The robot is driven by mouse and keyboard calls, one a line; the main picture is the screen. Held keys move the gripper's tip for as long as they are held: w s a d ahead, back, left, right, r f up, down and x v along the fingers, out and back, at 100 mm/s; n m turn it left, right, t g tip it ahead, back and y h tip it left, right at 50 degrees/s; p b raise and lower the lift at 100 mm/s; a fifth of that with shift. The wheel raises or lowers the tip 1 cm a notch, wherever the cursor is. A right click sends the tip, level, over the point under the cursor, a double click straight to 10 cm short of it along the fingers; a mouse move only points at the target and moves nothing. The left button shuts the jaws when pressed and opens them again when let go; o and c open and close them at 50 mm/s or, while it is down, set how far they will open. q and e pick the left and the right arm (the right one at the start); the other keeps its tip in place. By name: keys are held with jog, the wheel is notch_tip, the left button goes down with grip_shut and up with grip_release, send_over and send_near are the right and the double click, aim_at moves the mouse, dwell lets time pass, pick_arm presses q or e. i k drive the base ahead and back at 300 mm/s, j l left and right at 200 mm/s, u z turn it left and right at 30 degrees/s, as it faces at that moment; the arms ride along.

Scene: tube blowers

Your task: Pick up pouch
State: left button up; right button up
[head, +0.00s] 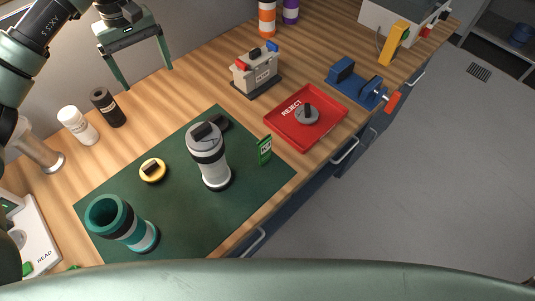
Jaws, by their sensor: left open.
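A small green packet (264,150) with white marking stands near the right edge of the dark green mat (205,240); it may be the pouch, but I cannot tell for sure. My left gripper (146,79) is open and empty, at the upper left over the back of the wooden bench, well apart from the packet. A grey-white canister (211,166) stands on the mat left of the packet. A teal open canister (125,223) is at the mat's near left. My right gripper is not in view.
A red reject tray (299,139) holding a grey knobbed disc (307,114) sits right of the packet. White (78,126) and black (108,107) bottles stand at the left. Free mat lies in front of the packet.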

aim_at(264, 146)
jog(key=k+l, duration=0.45)
jog(key=k, duration=0.2)
jog(key=k+l, duration=0.45)
jog(key=k, duration=0.15)
